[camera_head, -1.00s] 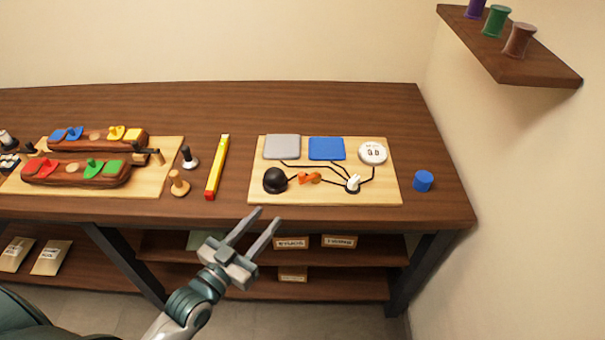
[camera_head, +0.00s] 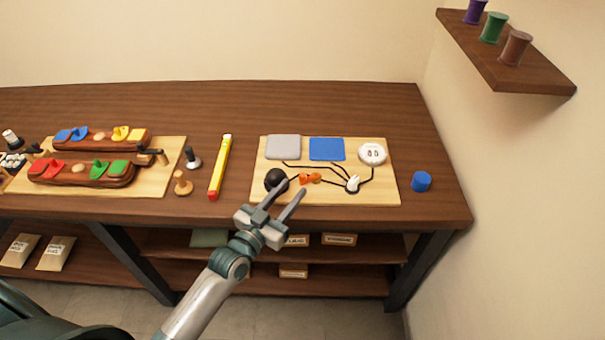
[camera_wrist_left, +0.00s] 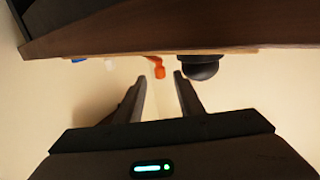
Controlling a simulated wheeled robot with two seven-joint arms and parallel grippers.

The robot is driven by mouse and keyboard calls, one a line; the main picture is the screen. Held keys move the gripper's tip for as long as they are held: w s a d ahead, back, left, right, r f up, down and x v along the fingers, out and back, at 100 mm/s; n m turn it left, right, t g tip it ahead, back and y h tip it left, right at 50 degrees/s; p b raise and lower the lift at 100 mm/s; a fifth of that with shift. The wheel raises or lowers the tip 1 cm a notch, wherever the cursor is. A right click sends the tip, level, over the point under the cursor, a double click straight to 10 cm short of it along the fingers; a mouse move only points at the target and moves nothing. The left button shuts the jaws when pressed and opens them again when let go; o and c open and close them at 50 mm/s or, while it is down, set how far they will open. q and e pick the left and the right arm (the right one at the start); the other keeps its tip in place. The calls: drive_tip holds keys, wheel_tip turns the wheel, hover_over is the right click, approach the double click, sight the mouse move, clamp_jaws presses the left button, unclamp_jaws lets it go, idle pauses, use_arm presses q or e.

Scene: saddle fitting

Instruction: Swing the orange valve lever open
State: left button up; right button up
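The orange valve lever (camera_head: 310,178) sits near the front of a light wooden board (camera_head: 268,150), between a black ball-shaped part (camera_head: 275,178) and a white part (camera_head: 352,185). In the left wrist view the orange lever (camera_wrist_left: 158,68) shows ahead of and between the finger lines, with the black part (camera_wrist_left: 200,68) to its right. My left gripper (camera_head: 288,191) is open and empty at the board's front edge, its fingertips close to the black part and short of the lever. My right gripper is not in view.
A grey pad (camera_head: 283,146), a blue pad (camera_head: 327,149) and a round white dial (camera_head: 372,153) sit at the back of the board. A blue cylinder (camera_head: 421,181) stands to the right. A yellow-and-red bar (camera_head: 219,167) lies to the left. The table behind the board is clear.

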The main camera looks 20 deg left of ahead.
sight(301, 180)
use_arm(q)
drive_tip(key=p+x, duration=0.1)
drive_tip(key=x, duration=0.5)
drive_tip(key=shift+w+d, duration=0.1)
drive_tip(key=shift+w, duration=0.2)
clamp_jaws()
